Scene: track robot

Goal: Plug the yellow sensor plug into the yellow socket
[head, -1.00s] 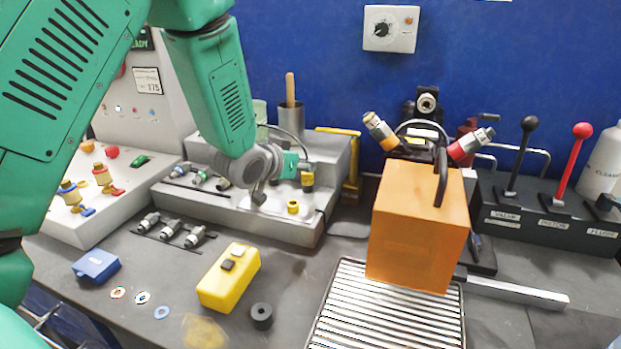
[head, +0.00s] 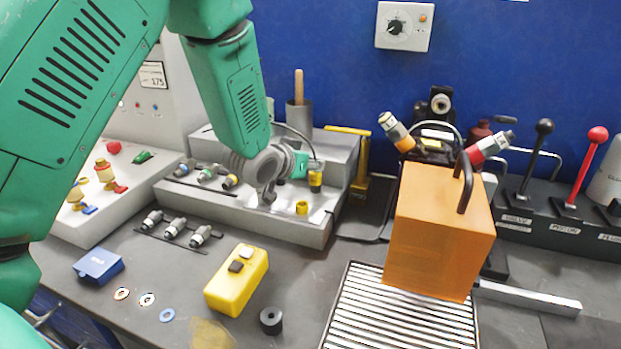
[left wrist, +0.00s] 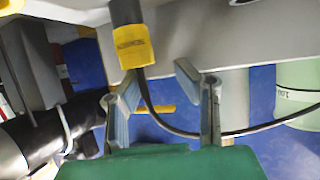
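A short yellow round fitting (head: 302,208), perhaps the yellow socket, sits on the block's lower step. My right gripper is out of view.
The grey block (head: 270,226) carries several coloured connectors to the left. In front lie metal connectors (head: 175,228), a yellow box (head: 236,286), a blue box (head: 98,264) and a black ring (head: 271,320).

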